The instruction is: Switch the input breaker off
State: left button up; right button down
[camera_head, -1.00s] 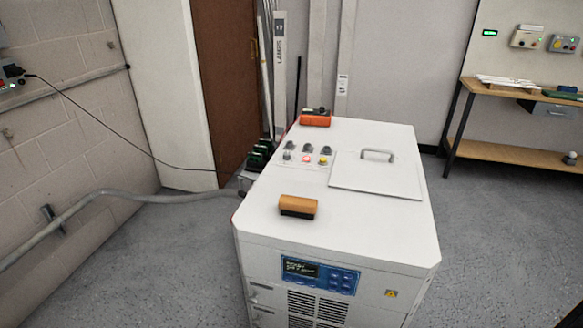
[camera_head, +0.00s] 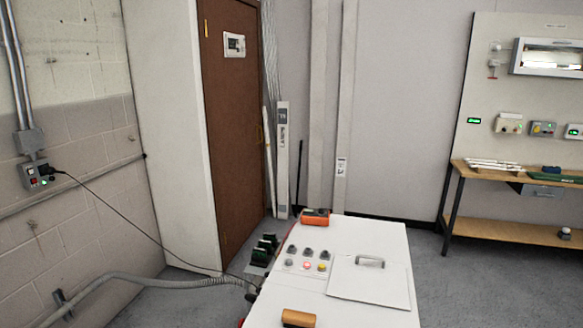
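No part is clearly marked as the input breaker. A white machine cabinet (camera_head: 345,240) stands in front of me. A small white panel with a dark window (camera_head: 234,45) is on the brown door. A grey wall box (camera_head: 36,176) at the left has a red part, a green light and a plugged-in black cable. Switch positions are too small to tell. Neither gripper is in view.
An orange device (camera_head: 314,217) and a tan-handled brush-like block (camera_head: 298,318) lie on the cabinet top. A grey conduit (camera_head: 160,283) and the black cable (camera_head: 140,227) run to its left side. A workbench (camera_head: 520,177) stands at the right. Floor right of the cabinet is clear.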

aim_at(248, 297)
jog(key=i+j, duration=0.65)
jog(key=j, duration=0.15)
jog(key=j+u, duration=0.2)
jog(key=j, duration=0.35)
